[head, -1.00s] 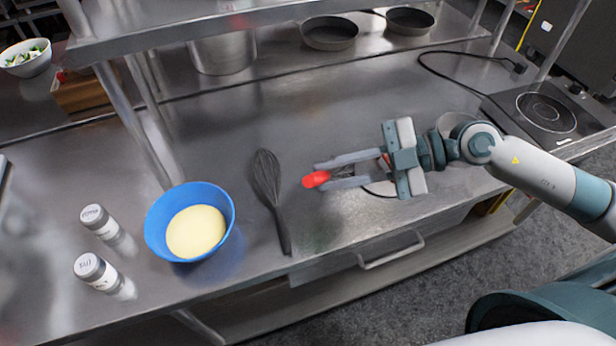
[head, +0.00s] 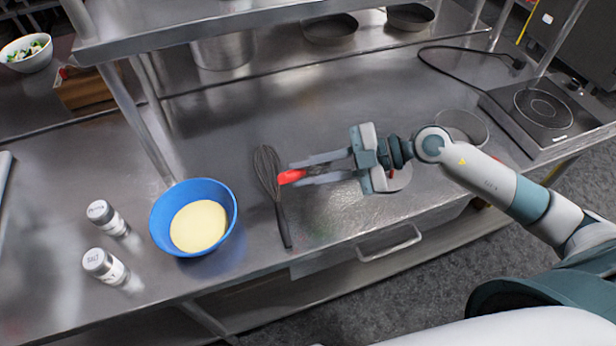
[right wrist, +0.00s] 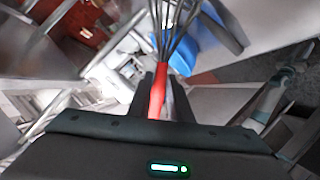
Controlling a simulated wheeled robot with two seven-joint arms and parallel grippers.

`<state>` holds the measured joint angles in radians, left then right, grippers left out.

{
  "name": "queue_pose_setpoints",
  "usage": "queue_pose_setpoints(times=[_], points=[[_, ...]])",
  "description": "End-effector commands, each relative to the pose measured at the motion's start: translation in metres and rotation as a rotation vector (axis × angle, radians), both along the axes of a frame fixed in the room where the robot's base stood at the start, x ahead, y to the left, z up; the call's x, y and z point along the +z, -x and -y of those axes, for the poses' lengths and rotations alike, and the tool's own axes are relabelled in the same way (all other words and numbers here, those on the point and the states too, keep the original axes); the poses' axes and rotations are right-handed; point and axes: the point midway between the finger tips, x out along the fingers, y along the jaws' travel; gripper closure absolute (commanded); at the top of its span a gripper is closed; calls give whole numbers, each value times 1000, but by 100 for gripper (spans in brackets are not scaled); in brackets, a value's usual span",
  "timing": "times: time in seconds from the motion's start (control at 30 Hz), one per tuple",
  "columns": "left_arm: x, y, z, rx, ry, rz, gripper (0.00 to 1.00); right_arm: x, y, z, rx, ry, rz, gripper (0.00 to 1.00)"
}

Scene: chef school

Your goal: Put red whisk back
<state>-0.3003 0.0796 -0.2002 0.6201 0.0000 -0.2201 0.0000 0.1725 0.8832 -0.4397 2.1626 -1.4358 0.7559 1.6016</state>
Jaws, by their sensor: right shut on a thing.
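The red whisk's handle (head: 291,177) is between the fingertips of my right gripper (head: 310,171), which is shut on it above the steel counter (head: 350,115). In the right wrist view the red handle (right wrist: 157,92) sits between the fingers, with wires (right wrist: 178,38) extending beyond it toward the top. In the head view the wires are hard to make out. A dark whisk (head: 271,185) lies on the counter, and the red end overlaps it in the picture. I cannot tell whether they touch. My left gripper is not in view.
A blue bowl (head: 158,235) with pale yellow contents stands left of the dark whisk. Two shakers (head: 103,265) stand farther left. A hot plate (head: 545,115) is at the right. A shelf (head: 225,18) runs above the counter's back. The counter behind my gripper is largely clear.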

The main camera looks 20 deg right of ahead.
Motion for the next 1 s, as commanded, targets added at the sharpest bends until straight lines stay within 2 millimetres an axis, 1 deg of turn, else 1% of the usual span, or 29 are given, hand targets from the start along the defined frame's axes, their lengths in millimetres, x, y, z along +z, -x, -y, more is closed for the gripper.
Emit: queue_pose_setpoints(times=[0.1, 0.23, 0.67, 0.7, 0.73, 0.77, 1.0], points=[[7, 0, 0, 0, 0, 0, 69, -14, 1, 0, -1, -2, -5, 100], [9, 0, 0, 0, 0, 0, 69, -26, 0, 0, -1, 1, -1, 100], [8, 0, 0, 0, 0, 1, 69, -31, 0, 0, -1, 1, 0, 100], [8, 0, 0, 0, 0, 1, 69, -31, 1, 0, -1, 1, 0, 75], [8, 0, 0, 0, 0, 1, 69, -31, 1, 0, 0, 1, 1, 68], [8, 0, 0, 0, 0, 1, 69, -31, 1, 0, 0, 1, 1, 63], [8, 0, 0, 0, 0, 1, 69, -30, 1, 0, 0, 1, 1, 63]])
